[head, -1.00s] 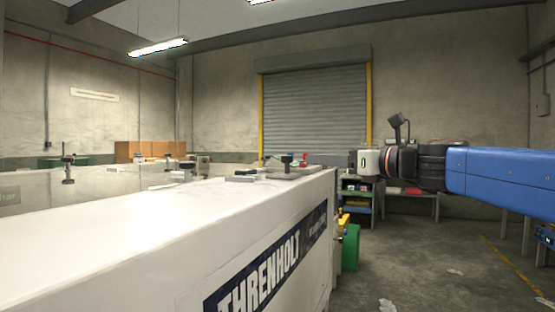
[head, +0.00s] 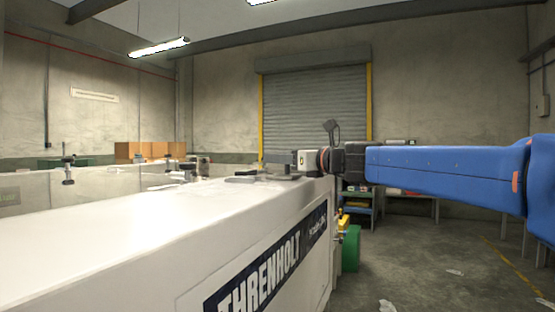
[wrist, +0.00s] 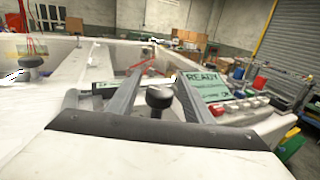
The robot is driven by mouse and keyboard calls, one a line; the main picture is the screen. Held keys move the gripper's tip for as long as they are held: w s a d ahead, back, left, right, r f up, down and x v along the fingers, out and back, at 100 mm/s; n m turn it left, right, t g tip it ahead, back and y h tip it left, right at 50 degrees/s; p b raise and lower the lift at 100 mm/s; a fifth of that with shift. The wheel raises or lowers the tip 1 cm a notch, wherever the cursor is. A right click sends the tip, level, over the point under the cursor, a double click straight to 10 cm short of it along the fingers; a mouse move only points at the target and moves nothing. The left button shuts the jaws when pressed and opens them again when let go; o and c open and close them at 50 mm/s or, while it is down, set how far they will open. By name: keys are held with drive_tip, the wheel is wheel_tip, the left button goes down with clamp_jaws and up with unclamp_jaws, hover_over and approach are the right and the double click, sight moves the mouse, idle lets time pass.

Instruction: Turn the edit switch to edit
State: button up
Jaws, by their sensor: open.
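My gripper (wrist: 161,76) is open in the wrist view, its two grey fingers apart. A black round knob (wrist: 158,98) on a stem shows between the fingers; I see no grip on it. No edit label is readable, so I cannot tell whether this knob is the edit switch. Beyond the right finger stands a panel with a green screen reading READY (wrist: 207,86) and a row of red and pale buttons (wrist: 240,105). In the head view my gripper's pale body (head: 308,161) is at the far right end of the white machine (head: 130,225); its fingertips are unclear there.
Another black knob (wrist: 32,61) stands at the left in the wrist view. In the head view, black-topped clamps (head: 68,172) stand along the machine's far side. A green bin (head: 351,248) and shelf (head: 357,205) stand beyond its right end. The floor at right is clear apart from scraps.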

drive_tip(key=shift+x, duration=0.9)
drive_tip(key=c, duration=1.1)
